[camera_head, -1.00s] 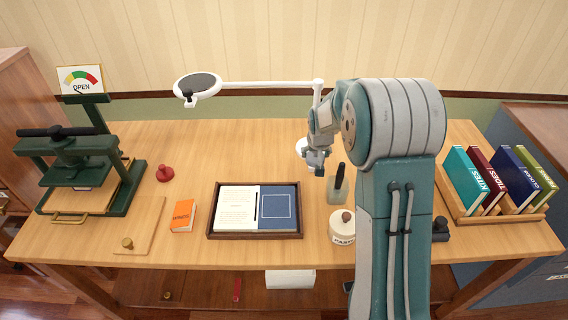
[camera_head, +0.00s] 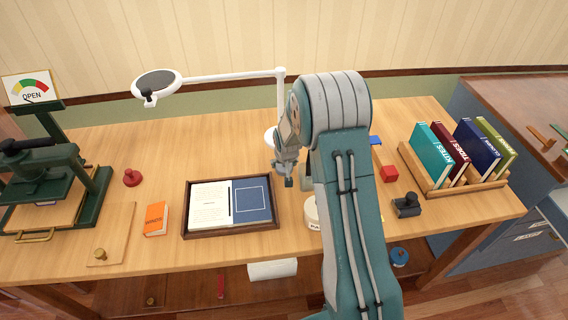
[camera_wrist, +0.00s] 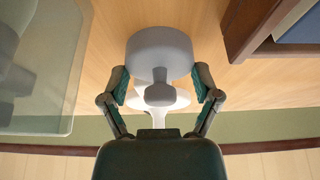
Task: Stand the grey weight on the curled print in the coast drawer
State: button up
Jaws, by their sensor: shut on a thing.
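In the wrist view the grey weight (camera_wrist: 160,50), a round body with a narrow neck and knob, sits between the two fingers of my gripper (camera_wrist: 160,82), which is shut on it. In the head view my gripper (camera_head: 287,176) is over the table, just right of the framed tray; the weight is too small and covered there to make out clearly. A blue-grey cabinet with labelled drawers (camera_head: 528,237) stands at the right. Its labels are too small to read, so I cannot tell which is the coast drawer. I cannot make out the curled print.
The framed tray (camera_head: 232,231), orange book (camera_head: 155,219) and green press (camera_head: 93,197) are left. A white lamp (camera_head: 235,76) arches behind.

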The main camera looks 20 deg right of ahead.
jog(key=o, duration=1.1)
jog(key=shift+o, duration=0.2)
